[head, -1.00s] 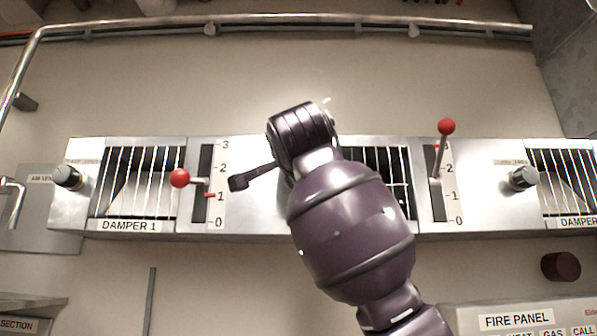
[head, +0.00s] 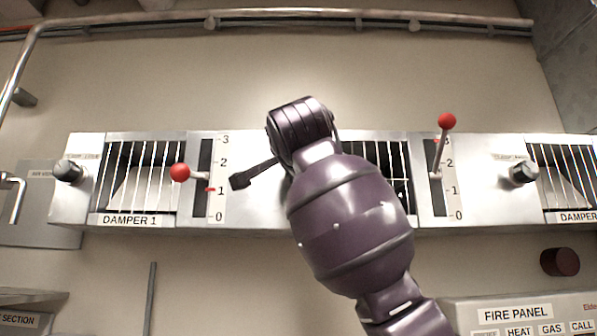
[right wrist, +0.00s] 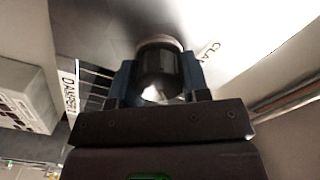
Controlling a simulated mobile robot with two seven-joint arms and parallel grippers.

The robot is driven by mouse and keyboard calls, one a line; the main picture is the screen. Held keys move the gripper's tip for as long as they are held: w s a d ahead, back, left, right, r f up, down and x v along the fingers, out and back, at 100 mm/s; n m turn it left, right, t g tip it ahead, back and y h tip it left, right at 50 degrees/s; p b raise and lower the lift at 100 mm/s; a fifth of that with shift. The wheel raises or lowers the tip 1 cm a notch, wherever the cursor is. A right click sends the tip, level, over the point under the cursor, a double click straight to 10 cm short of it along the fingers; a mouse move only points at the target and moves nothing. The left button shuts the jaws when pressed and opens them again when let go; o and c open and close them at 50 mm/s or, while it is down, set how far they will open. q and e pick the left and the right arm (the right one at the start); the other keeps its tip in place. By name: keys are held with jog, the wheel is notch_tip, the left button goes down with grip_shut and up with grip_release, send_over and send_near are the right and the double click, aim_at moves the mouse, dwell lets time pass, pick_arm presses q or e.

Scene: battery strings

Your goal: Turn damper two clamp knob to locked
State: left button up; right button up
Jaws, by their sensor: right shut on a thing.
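The damper two clamp knob (right wrist: 157,66) is dark and round, with a bright highlight, and sits on the metal panel in the right wrist view. My right gripper (right wrist: 158,80) is shut on it, with one finger on each side. In the head view my right arm covers the knob and part of the damper two grille (head: 385,175). The damper two lever (head: 438,155) points up with its red ball on top. My left gripper is not in view.
The damper one lever (head: 181,172) and its clamp knob (head: 68,171) are to the left. Another clamp knob (head: 523,172) is to the right. A pipe rail (head: 290,18) runs above, and a fire panel (head: 520,313) stands at the lower right.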

jog(key=n, duration=0.3)
jog(key=shift+a+b, duration=0.1)
jog(key=shift+b, duration=0.3)
jog(key=n, duration=1)
jog(key=shift+a+b, duration=0.15)
jog(key=shift+b, duration=0.15)
jog(key=shift+n, duration=2.1)
jog(key=shift+f, duration=0.1)
jog(key=o, duration=0.9)
jog(key=shift+s, duration=0.1)
